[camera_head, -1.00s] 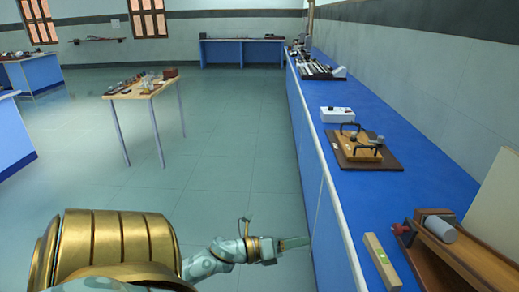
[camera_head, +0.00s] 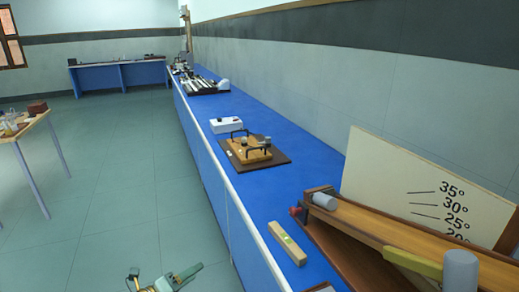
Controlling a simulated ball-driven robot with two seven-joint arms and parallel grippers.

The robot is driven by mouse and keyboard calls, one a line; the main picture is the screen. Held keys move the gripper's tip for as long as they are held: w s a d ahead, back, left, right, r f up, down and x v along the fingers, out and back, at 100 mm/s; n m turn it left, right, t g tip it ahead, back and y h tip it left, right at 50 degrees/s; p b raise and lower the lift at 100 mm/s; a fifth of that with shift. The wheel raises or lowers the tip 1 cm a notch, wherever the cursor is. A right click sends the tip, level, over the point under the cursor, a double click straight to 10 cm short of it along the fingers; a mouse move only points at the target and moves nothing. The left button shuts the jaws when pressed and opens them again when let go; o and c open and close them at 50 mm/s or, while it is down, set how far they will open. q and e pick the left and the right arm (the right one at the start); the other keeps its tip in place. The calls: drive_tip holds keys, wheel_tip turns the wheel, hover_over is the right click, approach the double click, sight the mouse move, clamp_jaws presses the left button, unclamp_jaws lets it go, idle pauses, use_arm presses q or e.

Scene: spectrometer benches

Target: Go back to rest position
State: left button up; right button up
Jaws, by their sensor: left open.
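My left gripper (camera_head: 188,272) shows at the bottom of the head view, left of the blue bench (camera_head: 262,203) and over the green floor. Its jaws are open, and I see nothing between them. It is apart from the things on the bench. Most of my left arm is cut off by the lower edge. My right gripper is not in view.
On the bench lie a wooden block with a green mark (camera_head: 287,243), a wooden ramp (camera_head: 400,235) before an angle board (camera_head: 425,190), a brown board with apparatus (camera_head: 254,153) and a white box (camera_head: 226,125). A small table (camera_head: 22,127) stands at left. Floor between is clear.

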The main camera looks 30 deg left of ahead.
use_arm(q)
drive_tip(key=s+a+f+n+g+y, duration=0.2)
drive_tip(key=s+f+n, duration=0.2)
drive_tip(key=f+n, duration=0.3)
drive_tip(key=s+a+f+n+g+y, duration=0.2)
drive_tip(key=s+f+n, duration=0.2)
drive_tip(key=f, duration=0.5)
drive_tip(key=s+d+f+n+g, duration=0.3)
drive_tip(key=s+f+n+g, duration=0.15)
drive_tip(key=s+f, duration=0.5)
drive_tip(key=s+d+f+n+g+h, duration=0.1)
drive_tip(key=s+d+f+n+g, duration=0.2)
drive_tip(key=s+d+f, duration=0.3)
drive_tip(key=s+d+f+n+g, duration=0.3)
drive_tip(key=s+d+f, duration=0.3)
drive_tip(key=s+d, duration=0.7)
drive_tip(key=s+g, duration=0.1)
drive_tip(key=s, duration=0.4)
drive_tip(key=shift+s+f+h, duration=0.15)
drive_tip(key=shift+s+h, duration=0.1)
drive_tip(key=shift+h, duration=0.15)
